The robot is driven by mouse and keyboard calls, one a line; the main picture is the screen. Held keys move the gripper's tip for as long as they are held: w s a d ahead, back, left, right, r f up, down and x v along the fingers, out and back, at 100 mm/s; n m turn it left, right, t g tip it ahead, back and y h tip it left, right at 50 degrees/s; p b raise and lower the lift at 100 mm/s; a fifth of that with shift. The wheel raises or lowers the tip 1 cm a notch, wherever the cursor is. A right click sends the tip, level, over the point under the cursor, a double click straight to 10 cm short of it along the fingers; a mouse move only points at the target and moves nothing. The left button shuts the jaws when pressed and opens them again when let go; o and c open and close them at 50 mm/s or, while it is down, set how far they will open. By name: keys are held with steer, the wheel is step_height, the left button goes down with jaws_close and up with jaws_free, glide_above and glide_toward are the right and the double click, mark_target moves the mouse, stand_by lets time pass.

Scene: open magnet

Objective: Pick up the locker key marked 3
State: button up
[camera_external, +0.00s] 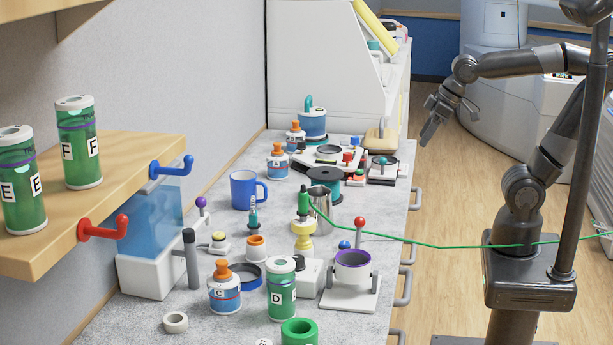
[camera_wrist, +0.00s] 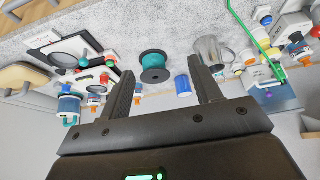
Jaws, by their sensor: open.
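I cannot make out a locker key marked 3 in either view. My gripper (camera_external: 446,122) is open and empty, in the air beyond the right edge of the grey worktop (camera_external: 240,325). No key can be seen on the red hook (camera_external: 104,229) or the blue hook (camera_external: 172,167) on the shelf front. Small things on the worktop are partly hidden behind taller ones.
The worktop is crowded: a blue mug (camera_external: 243,190), a teal spool (camera_external: 325,180), a metal cup (camera_external: 321,205), green canister D (camera_external: 282,290). A green line (camera_external: 440,246) stretches from the worktop across to the right. Canisters E (camera_external: 22,180) and F (camera_external: 78,140) stand on the wooden shelf.

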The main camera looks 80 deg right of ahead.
steer(key=w+a+r, duration=0.2)
steer(key=w+a, duration=0.2)
steer(key=w, duration=0.8)
steer(key=n+g, duration=0.1)
steer(key=n, duration=0.1)
glide_toward(257, 212)
steer(key=shift+y, duration=0.4)
steer(key=x, duration=0.6)
steer(key=shift+d, duration=0.1)
steer(key=x, duration=0.5)
steer(key=shift+d+f, duration=0.1)
steer(key=shift+d, duration=0.2)
steer(key=c, duration=1)
steer(key=shift+c, duration=0.2)
